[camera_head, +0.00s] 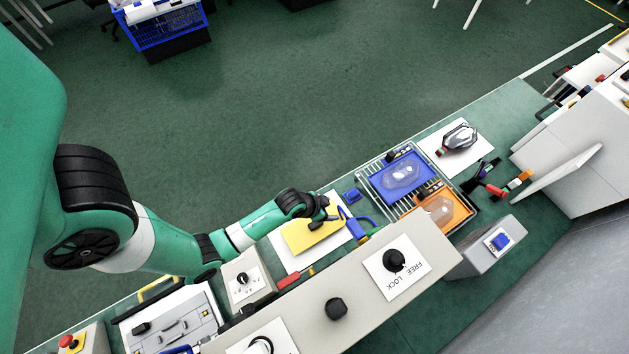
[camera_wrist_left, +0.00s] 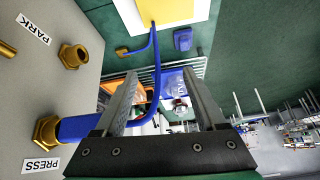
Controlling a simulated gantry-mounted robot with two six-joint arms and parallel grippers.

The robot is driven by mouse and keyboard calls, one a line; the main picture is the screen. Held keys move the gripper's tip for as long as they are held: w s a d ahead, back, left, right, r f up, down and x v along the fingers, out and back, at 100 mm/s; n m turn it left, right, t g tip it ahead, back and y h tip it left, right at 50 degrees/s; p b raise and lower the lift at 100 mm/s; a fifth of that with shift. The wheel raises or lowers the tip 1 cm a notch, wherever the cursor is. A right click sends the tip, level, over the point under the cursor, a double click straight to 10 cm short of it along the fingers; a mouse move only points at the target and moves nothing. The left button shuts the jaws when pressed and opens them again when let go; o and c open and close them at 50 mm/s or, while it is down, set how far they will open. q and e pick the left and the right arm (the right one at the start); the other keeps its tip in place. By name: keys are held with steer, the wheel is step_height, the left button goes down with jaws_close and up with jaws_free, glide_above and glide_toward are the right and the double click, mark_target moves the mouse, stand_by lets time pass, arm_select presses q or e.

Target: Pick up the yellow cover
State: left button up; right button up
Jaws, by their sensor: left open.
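The yellow cover (camera_head: 308,236) is a flat yellow piece lying on a white plate (camera_head: 281,256) on the green bench. My left gripper (camera_head: 322,214) is above the cover's right end, partly hiding it; I cannot tell its exact height. In the left wrist view, the yellow cover (camera_wrist_left: 172,11) shows at the top edge, beyond the fingertips. There my left gripper (camera_wrist_left: 160,78) has its two fingers apart, with no cover between them. My right gripper is not in view.
A blue hose (camera_wrist_left: 156,62) runs from a brass fitting on the grey panel (camera_wrist_left: 45,90) close to the fingers. A blue tray (camera_head: 400,175) and an orange tray (camera_head: 446,211) lie to the right. A grey knob box (camera_head: 248,279) stands left of the white plate.

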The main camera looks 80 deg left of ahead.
arm_select(q)
steer(key=n+g, duration=0.2)
glide_toward(315, 224)
step_height(315, 224, up, 2)
steer(key=s, duration=0.2)
steer(key=b+x, duration=0.6)
steer(key=shift+w+d, duration=0.15)
steer(key=shift+d, duration=0.05)
steer(key=shift+w, duration=0.15)
steer(key=b+x, duration=0.2)
steer(key=x, duration=0.3)
steer(key=shift+w+a+b, duration=0.15)
steer(key=shift+w+b, duration=0.05)
steer(key=shift+b, duration=0.2)
steer(key=shift+r, duration=0.1)
jaws_close()
